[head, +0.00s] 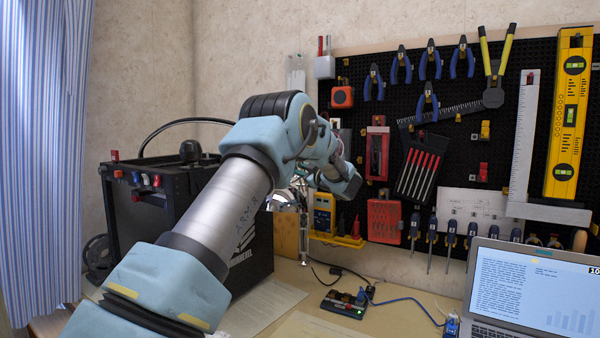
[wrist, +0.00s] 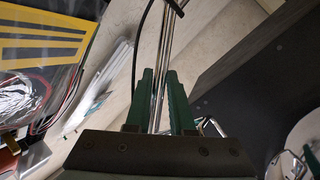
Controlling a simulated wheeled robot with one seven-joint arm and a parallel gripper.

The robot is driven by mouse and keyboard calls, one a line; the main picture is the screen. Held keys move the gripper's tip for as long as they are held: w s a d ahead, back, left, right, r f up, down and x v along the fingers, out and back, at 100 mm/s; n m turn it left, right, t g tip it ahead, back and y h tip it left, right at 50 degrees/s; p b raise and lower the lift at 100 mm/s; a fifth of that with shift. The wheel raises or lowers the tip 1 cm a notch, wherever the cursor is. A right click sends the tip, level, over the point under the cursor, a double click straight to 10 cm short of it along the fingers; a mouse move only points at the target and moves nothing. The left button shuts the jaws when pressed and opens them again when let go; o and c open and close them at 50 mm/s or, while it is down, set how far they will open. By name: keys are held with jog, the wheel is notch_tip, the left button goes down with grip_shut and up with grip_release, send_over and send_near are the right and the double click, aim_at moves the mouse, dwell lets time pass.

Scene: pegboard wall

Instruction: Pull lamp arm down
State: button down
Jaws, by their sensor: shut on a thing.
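The lamp arm (wrist: 166,42), a pair of thin chrome rods with a black cable beside it, runs down from the top of the wrist view between the green fingers of my gripper (wrist: 160,74). My gripper is shut on these rods. In the head view, my own arm hides the gripper and most of the lamp. Only some chrome parts of the lamp (head: 304,240) show below my wrist, above the desk.
A black box (head: 118,215) with coloured switches stands left, behind my arm. The tool-hung pegboard (head: 350,100) is on the back wall. A small circuit board (head: 344,304), blue cable and open laptop (head: 535,290) are on the desk at right.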

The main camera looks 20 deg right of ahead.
jog(key=shift+s+d, duration=0.15)
jog(key=shift+d, duration=0.2)
jog(key=f+n+t+b, duration=0.1)
jog(key=b, duration=0.4)
jog(key=s+f+n+y+b, duration=0.1)
jog(key=b, duration=0.4)
jog(key=s+a+f+n+t+b, duration=0.1)
jog(key=f+n+b, duration=0.1)
jog(key=b, duration=0.3)
jog(key=shift+a+t+y, duration=0.1)
jog(key=shift+t+y, duration=0.2)
jog(key=shift+r, duration=0.2)
jog(key=c, duration=1.1)
grip_release()
jog(key=shift+o, duration=0.5)
jog(key=shift+a, duration=0.15)
jog(key=b+v, duration=0.1)
jog(key=v, duration=0.9)
jog(key=shift+s+d+f+b, duration=0.2)
jog(key=shift+s+d+b, duration=0.05)
jog(key=shift+s+b, duration=0.1)
